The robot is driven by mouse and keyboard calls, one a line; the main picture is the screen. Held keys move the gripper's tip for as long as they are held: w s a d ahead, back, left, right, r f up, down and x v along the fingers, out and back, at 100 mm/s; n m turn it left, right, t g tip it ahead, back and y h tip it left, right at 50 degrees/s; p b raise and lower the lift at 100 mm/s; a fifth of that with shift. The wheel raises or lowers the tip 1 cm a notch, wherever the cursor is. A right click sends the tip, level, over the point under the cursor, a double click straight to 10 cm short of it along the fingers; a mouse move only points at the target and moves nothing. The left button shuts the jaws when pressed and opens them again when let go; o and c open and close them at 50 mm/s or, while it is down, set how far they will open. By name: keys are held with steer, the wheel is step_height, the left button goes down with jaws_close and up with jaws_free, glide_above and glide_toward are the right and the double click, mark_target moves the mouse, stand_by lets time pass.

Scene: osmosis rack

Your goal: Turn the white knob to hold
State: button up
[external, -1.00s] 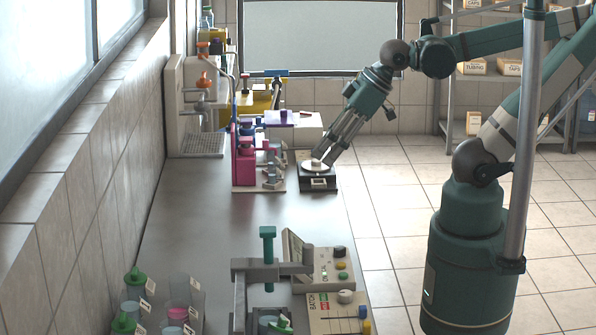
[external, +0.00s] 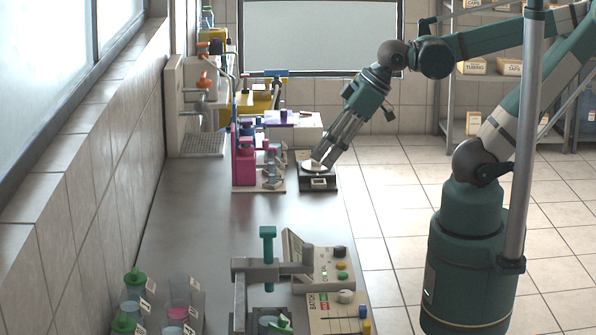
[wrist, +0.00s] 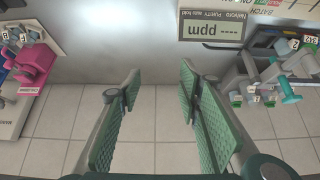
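A white knob (external: 346,296) sits on the beige batch panel (external: 322,313) at the bench's front right in the external view. My gripper (external: 322,161) is well behind it, at the far right edge of the bench, tilted down over a small black device (external: 318,184) with a pale top. In the wrist view my gripper (wrist: 158,80) is open, with green padded fingers apart and nothing between them. A display reading ppm with dashes (wrist: 213,28) shows upside down at the top. I cannot make out the white knob in the wrist view.
A magenta apparatus (external: 244,160) is left of my gripper. Beakers (external: 178,312) stand at the front left. The middle bench is clear.

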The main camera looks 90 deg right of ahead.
steer(key=w+a+f+g, duration=0.2)
steer(key=a+f, duration=0.1)
steer(key=a, duration=0.5)
steer(key=m+g+p, duration=0.2)
steer(key=g+p, duration=0.1)
steer(key=g, duration=0.2)
glide_toward(344, 293)
steer(key=shift+w+d, duration=0.2)
steer(key=shift+d, duration=0.1)
steer(key=shift+s+a+f, duration=0.25)
steer(key=shift+f, duration=0.1)
steer(key=shift+f, duration=0.2)
steer(key=shift+f+b, duration=0.65)
steer(key=shift+f, duration=3.05)
steer(key=c, duration=0.9)
